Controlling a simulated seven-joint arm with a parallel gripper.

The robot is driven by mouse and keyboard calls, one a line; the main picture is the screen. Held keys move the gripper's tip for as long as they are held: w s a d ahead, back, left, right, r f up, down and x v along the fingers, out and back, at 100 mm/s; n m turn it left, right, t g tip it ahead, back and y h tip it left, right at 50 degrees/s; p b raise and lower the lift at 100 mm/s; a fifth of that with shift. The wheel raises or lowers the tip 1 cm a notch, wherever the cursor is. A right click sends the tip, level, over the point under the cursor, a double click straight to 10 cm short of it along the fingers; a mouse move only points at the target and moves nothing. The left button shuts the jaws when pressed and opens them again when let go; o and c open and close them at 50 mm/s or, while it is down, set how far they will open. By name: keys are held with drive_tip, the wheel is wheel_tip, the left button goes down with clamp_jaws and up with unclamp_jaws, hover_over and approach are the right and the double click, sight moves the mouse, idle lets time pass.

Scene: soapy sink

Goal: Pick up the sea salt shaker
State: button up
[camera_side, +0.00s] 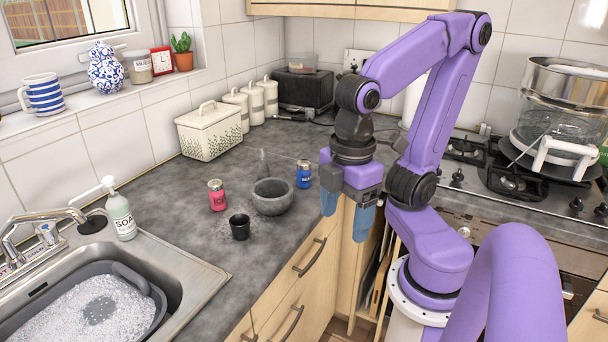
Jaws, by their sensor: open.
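Two small shakers with silver lids stand upright on the dark grey worktop. One is blue (304,174), to the right of a grey stone bowl; the other is pink-red (217,196), to the left of the bowl. Their labels are too small to read with certainty, so I cannot tell for sure which holds sea salt. My gripper (347,210) points down with its blue fingers apart and empty. In the picture it is to the right of and lower than the blue shaker, apart from it, over the front edge of the worktop.
The grey stone bowl (272,197) stands between the shakers, with a small black cup (240,227) in front. A white bread bin (210,131) and several canisters stand at the back wall. A soap bottle (121,215) and sink (172,290) are at left, a gas hob (462,150) at right.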

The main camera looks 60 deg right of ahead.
drive_tip(key=w+f+m+t+y, duration=0.1)
drive_tip(key=w+m+t, duration=0.15)
drive_tip(key=w, duration=0.55)
drive_tip(key=w+f+m+t, duration=0.1)
drive_tip(key=w+m, duration=0.2)
drive_tip(key=w, duration=0.5)
drive_tip(key=w+d+m+t+h, duration=0.2)
drive_tip(key=w+d+m+t, duration=0.2)
drive_tip(key=w+d+m, duration=0.55)
drive_tip(key=r+m+t+h, duration=0.2)
drive_tip(key=m+t+h, duration=0.1)
drive_tip(key=m+h, duration=0.4)
hover_over(307, 167)
drive_tip(key=s+a, duration=0.3)
drive_tip(key=s, duration=0.1)
drive_tip(key=n+h, duration=0.1)
drive_tip(key=shift+g, duration=0.25)
drive_tip(key=f, duration=1)
drive_tip(key=shift+w+a+f, duration=0.15)
drive_tip(key=shift+a+f, duration=0.05)
drive_tip(key=shift+f, duration=0.75)
drive_tip(key=shift+x, duration=3.8)
